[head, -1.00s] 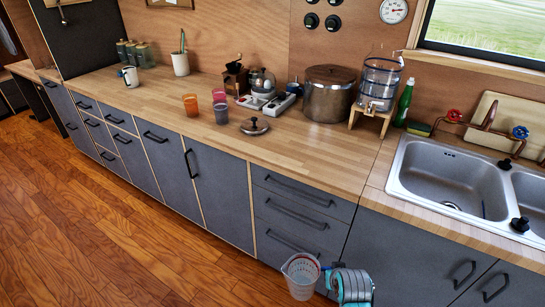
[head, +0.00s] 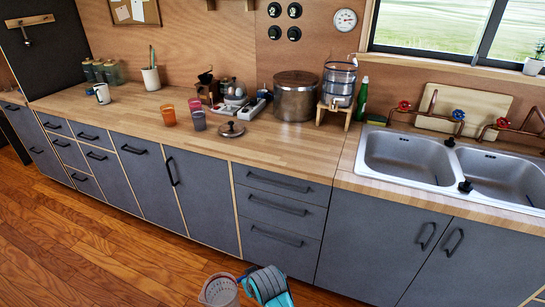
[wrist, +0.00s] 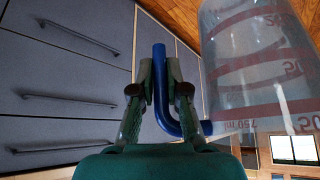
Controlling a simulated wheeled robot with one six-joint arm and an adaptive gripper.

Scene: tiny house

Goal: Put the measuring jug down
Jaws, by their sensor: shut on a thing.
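The measuring jug (head: 219,291) is a clear cup with red markings, low in the head view in front of the drawer fronts and below counter height. The bottom of the picture cuts it off. In the wrist view the jug (wrist: 258,70) fills the upper right, with its blue handle (wrist: 160,85) between the fingers. My gripper (head: 247,276) is shut on that handle, just right of the jug in the head view. The fingers of my gripper also show in the wrist view (wrist: 156,88). I cannot see the jug's base in the head view.
The wooden counter (head: 270,150) has a bare stretch in front of the large pot (head: 295,97). A water dispenser (head: 338,85) and double sink (head: 410,158) are to the right.

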